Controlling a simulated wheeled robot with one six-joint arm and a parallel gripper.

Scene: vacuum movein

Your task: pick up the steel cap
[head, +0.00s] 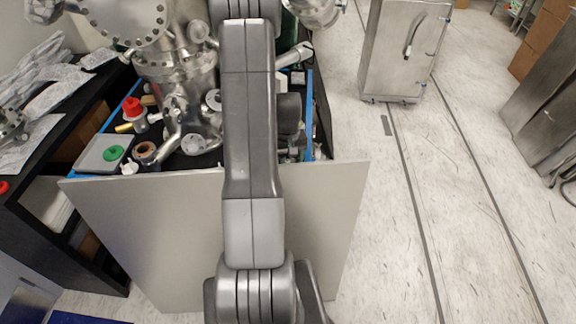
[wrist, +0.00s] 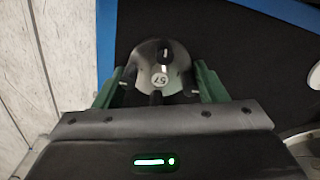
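The steel cap (wrist: 160,62) is a rounded, shiny metal piece with a dark spot near its top and a round label reading 57. It is over a dark surface in the wrist view. My gripper (wrist: 160,68) has its two green fingers on either side of the cap, apart, with narrow gaps showing beside it. The fingers look open around the cap, and I see no clear contact. In the head view my arm hides the gripper, and I cannot make out the cap there.
A blue-edged dark bench (head: 309,100) carries a large steel vacuum chamber (head: 180,75) and small parts on its left. A pale panel (head: 150,235) stands across the bench's near side. A steel cabinet (head: 395,50) stands at the back right. The floor (head: 400,230) to the right is open.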

